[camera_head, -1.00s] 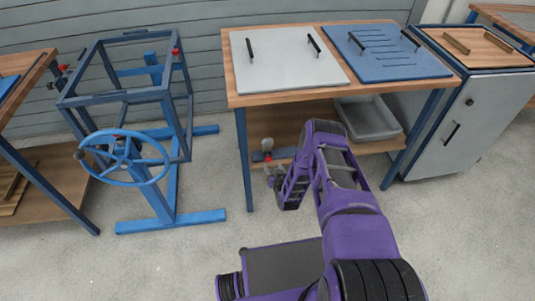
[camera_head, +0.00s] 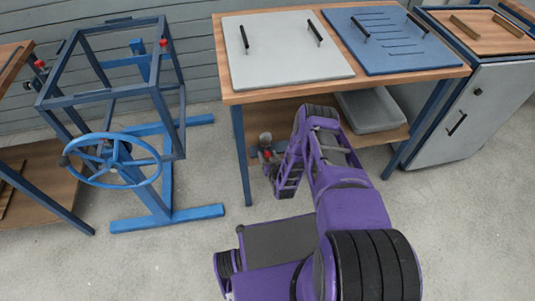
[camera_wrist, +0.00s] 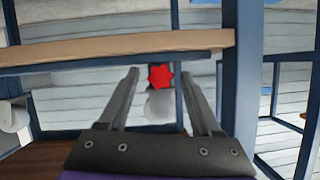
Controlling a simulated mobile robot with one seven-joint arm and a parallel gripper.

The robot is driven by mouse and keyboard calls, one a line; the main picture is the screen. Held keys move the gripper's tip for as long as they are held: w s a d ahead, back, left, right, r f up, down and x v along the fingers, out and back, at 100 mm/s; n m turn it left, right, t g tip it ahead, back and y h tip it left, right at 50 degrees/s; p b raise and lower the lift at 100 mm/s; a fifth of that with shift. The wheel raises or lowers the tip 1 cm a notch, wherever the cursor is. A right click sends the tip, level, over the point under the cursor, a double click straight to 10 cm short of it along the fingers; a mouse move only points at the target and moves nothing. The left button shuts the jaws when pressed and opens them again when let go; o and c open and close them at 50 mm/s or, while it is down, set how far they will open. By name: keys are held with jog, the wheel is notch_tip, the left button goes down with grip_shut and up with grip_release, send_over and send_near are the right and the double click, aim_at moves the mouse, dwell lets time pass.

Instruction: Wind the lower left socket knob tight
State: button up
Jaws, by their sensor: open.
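A red star-shaped knob (camera_wrist: 160,76) shows in the middle of the wrist view, with a pale grey rounded part (camera_wrist: 159,106) just below it in the picture. My gripper (camera_wrist: 160,68) is open, one finger to each side of the red knob. I cannot tell whether either finger touches it. In the head view a small red knob (camera_head: 267,154) with grey parts is by the left leg of the wooden table, close to my purple arm. It is probably the same knob. My gripper's fingers are not clear there.
The wooden table (camera_head: 226,92) carries a grey panel (camera_head: 285,58) and a blue panel (camera_head: 385,45), both with handles. A grey tray (camera_head: 372,110) is on its lower shelf. A blue frame with a handwheel (camera_head: 112,160) stands left. Floor between is clear.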

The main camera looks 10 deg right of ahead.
grip_shut()
jog(key=shift+a+n+h, duration=0.15)
jog(key=shift+n+h, duration=0.15)
jog(key=shift+n, duration=0.1)
jog(key=shift+n+h, duration=0.6)
jog(key=shift+n, duration=0.1)
grip_release()
